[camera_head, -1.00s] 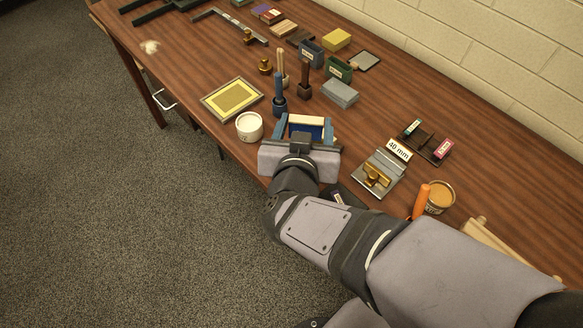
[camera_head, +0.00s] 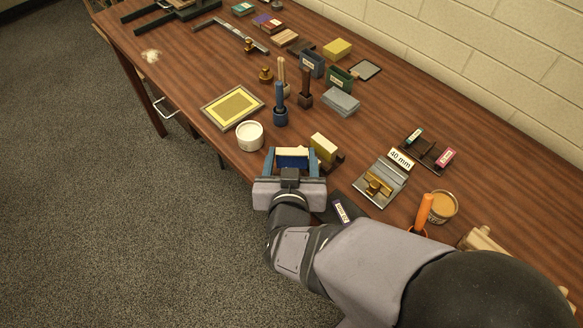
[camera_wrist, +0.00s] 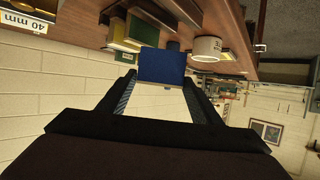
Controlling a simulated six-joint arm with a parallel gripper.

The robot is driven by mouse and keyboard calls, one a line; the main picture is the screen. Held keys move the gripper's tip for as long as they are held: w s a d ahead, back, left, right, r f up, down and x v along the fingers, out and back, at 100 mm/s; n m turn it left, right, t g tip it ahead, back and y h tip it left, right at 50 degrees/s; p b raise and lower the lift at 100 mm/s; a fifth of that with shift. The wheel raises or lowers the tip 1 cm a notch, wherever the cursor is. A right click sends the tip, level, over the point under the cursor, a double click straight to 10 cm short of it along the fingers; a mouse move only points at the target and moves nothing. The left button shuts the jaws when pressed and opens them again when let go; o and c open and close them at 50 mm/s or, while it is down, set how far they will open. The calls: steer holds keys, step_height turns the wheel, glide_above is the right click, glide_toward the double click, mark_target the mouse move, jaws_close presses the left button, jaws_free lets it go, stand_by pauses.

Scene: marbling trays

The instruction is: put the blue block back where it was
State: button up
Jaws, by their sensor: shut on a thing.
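My gripper (camera_head: 291,156) is shut on the blue block (camera_head: 292,163), which has a pale cream top face in the head view. The gripper is near the table's front edge, left of a yellow block and right of and nearer than the white tub. In the wrist view the blue block (camera_wrist: 161,66) sits between the two fingertips, its blue face toward the camera. I cannot tell how high it is above the table.
The 40 mm sign (camera_head: 400,160) and metal plate (camera_head: 366,189) are on the right.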

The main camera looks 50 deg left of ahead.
mark_target(292, 166)
steer(key=shift+f, duration=2.05)
steer(key=shift+f+b, duration=0.15)
steer(key=shift+b, duration=0.15)
steer(key=o, duration=1.1)
steer(key=shift+c, duration=0.2)
